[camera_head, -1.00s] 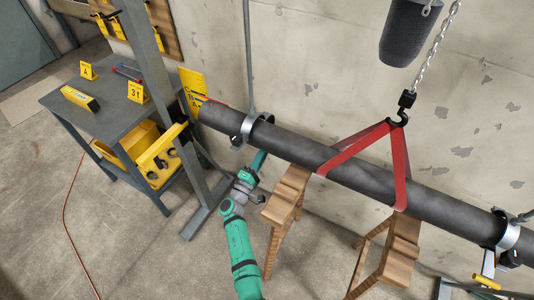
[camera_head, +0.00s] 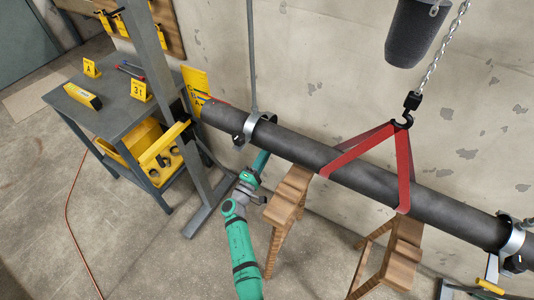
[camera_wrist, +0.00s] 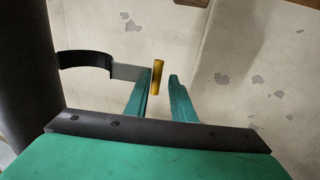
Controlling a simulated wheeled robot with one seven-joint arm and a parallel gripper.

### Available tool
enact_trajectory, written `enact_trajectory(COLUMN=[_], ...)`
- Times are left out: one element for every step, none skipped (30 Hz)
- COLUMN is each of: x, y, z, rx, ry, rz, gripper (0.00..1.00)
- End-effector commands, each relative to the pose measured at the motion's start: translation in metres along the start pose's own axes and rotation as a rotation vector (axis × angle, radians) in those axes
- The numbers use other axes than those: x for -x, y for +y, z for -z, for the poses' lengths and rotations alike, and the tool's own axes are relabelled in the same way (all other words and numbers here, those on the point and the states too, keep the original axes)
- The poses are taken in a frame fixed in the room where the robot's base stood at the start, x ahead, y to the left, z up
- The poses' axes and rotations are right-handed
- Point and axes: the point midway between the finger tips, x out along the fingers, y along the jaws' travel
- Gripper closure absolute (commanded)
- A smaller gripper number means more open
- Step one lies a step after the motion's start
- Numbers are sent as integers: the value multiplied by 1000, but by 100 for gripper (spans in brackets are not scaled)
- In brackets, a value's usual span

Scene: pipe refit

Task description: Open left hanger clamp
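The left hanger clamp (camera_head: 247,130) is a metal ring around the dark pipe (camera_head: 300,151), below a thin vertical rod. In the wrist view, the clamp's dark curved band (camera_wrist: 86,58) meets the pipe (camera_wrist: 25,70) at left, and a grey tab (camera_wrist: 130,72) sticks out to the right. A yellow pin (camera_wrist: 158,77) stands at the tab's end. My gripper (camera_wrist: 160,90) is open, its two teal fingers apart, with the pin seen in the gap between them. In the head view, my gripper (camera_head: 261,161) is just under the pipe beside the clamp; its fingertips are hidden there.
A red sling (camera_head: 404,170) on a chain hook holds the pipe's middle. Wooden stands (camera_head: 289,195) are under the pipe, close right of my arm. A grey upright post (camera_head: 165,85) and a workbench (camera_head: 110,112) are at left. Another clamp (camera_head: 513,242) is at far right.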

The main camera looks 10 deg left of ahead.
Motion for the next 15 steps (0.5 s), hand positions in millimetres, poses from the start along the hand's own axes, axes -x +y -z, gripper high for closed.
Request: enact_trajectory(x=[3, 10, 19, 26, 33, 43, 50, 56, 65, 70, 76, 82, 87, 91, 96], y=[7, 6, 4, 3, 3, 1, 0, 0, -1, -1, -2, -2, -3, -4, -4], z=[-4, -3, -3, -3, -3, -2, -1, 0, 1, 1, 1, 1, 1, 1, 2], rx=[-6, -5, -4, -4, -4, -3, -2, -2, -2, -1, -1, 0, 0, 1, 0], ry=[-12, -11, -8, -7, -7, -4, -1, 0, 2, 3, 4, 5, 5, 6, 8], rz=[-13, -12, -9, -7, -6, -4, -2, -1, 0, 1, 2, 4, 5, 5, 6], gripper=[69, 69, 69, 69, 69, 69, 69, 69, 69, 69, 69, 69, 69, 69, 69])
